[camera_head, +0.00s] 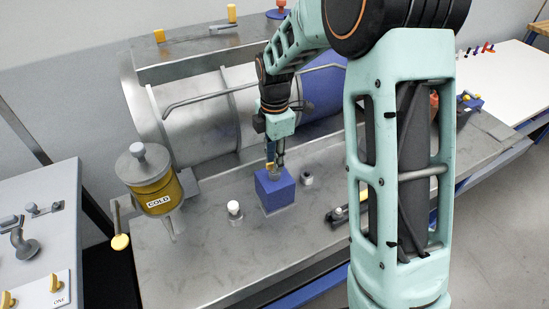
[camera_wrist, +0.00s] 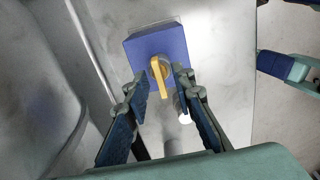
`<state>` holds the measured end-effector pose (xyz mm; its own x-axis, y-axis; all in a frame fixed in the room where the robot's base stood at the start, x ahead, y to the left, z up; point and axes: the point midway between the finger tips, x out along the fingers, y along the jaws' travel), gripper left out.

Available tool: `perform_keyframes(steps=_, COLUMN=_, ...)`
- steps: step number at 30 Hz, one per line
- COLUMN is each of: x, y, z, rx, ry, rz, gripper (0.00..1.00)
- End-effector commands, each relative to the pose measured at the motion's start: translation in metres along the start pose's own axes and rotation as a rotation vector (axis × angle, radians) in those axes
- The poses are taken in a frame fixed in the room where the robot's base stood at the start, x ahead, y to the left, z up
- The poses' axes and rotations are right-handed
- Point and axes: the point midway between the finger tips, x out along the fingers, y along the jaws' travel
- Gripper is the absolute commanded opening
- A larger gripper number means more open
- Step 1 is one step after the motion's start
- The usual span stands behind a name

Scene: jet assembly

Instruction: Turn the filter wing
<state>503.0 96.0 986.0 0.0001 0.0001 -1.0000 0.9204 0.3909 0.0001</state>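The filter wing (camera_wrist: 158,77) is a small yellow handle on top of a blue box (camera_wrist: 155,45). In the head view the blue box (camera_head: 275,190) stands on the grey metal table, and only a bit of yellow shows beside my fingers. My gripper (camera_head: 273,160) points down just above the box. In the wrist view my gripper (camera_wrist: 161,80) is open, with one finger on each side of the wing. Gaps show between the wing and both fingertips. I cannot tell whether the tips are level with the wing.
A yellow canister marked COLD (camera_head: 157,189) stands left on the grey table (camera_head: 215,262). A white-topped knob (camera_head: 234,208) and a small round fitting (camera_head: 307,179) flank the box. A large metal cylinder (camera_head: 195,115) lies behind. A black fitting (camera_head: 345,215) is at right.

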Motion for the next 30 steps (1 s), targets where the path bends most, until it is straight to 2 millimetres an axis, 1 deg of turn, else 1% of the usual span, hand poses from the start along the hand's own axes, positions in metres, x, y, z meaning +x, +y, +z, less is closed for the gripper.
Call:
perform_keyframes(steps=4, x=0.0, y=0.0, z=0.0001, rx=0.0, ry=0.0, rz=0.0, gripper=0.23)
perform_keyframes(steps=9, x=-0.0002, y=0.0, z=0.0001, rx=0.0, ry=0.0, rz=0.0, gripper=0.04)
perform_keyframes(steps=10, x=-0.0002, y=0.0, z=0.0001, rx=0.0, ry=0.0, rz=0.0, gripper=0.01)
perform_keyframes(steps=11, x=-0.0002, y=0.0001, z=0.0001, rx=0.0, ry=0.0, rz=0.0, gripper=0.0)
perform_keyframes(steps=23, x=-0.0003, y=0.0002, z=0.0001, rx=0.021, ry=0.0, rz=0.0, gripper=0.0)
perform_keyframes(steps=30, x=0.0, y=0.0004, z=0.0002, rx=0.132, ry=0.0, rz=0.001, gripper=0.0)
